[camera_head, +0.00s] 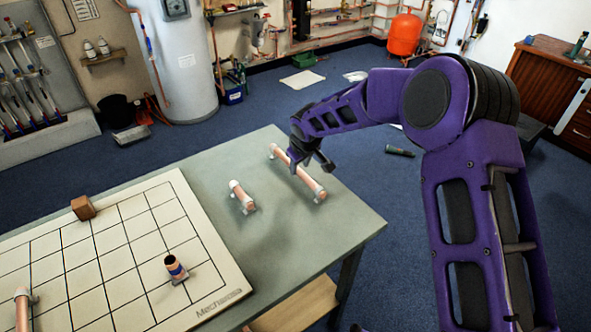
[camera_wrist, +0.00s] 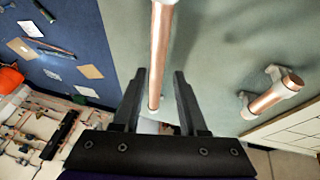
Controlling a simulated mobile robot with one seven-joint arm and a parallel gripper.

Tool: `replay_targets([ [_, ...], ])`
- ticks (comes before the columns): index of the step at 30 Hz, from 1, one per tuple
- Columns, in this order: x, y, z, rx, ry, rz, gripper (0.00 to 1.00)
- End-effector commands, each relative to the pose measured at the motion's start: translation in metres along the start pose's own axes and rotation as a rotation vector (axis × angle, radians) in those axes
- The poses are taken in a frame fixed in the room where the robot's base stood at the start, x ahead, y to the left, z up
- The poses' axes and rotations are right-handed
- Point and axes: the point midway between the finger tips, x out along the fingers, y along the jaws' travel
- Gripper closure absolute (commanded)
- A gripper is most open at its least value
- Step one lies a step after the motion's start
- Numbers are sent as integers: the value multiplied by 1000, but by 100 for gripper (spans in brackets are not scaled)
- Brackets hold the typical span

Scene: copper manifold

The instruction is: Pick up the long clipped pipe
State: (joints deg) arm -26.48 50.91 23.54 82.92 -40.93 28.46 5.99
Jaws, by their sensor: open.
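The long clipped pipe (camera_head: 310,182) is a copper tube with pale clips at its ends, lying near the table's far right edge. In the wrist view the long pipe (camera_wrist: 159,52) runs up the picture, and its lower part lies between the two fingertips. My gripper (camera_head: 312,163) is over the middle of this pipe and hides part of it. In the wrist view my gripper (camera_wrist: 158,75) is open, with a finger on each side of the pipe and gaps visible. I cannot tell how high the fingers are above the table.
A short clipped pipe (camera_head: 241,196) lies to the left on the grey table (camera_head: 275,240); it also shows in the wrist view (camera_wrist: 270,96). A white grid board (camera_head: 125,215) holds a brown block (camera_head: 83,207) and an upright copper fitting (camera_head: 176,268). The table's right edge is close to the long pipe.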

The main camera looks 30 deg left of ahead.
Motion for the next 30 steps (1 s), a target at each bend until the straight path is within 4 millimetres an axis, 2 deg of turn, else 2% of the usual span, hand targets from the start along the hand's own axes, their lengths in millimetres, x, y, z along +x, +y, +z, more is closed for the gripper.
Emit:
replay_targets([
  [7, 16, 1, -1, 0, 0, 0, 58],
  [15, 52, 3, -4, -1, -1, -1, 58],
  [25, 59, 3, -5, -1, 0, 0, 58],
  [26, 59, 3, -5, -1, 0, 0, 60],
  [30, 59, 3, -5, -1, 0, 0, 85],
])
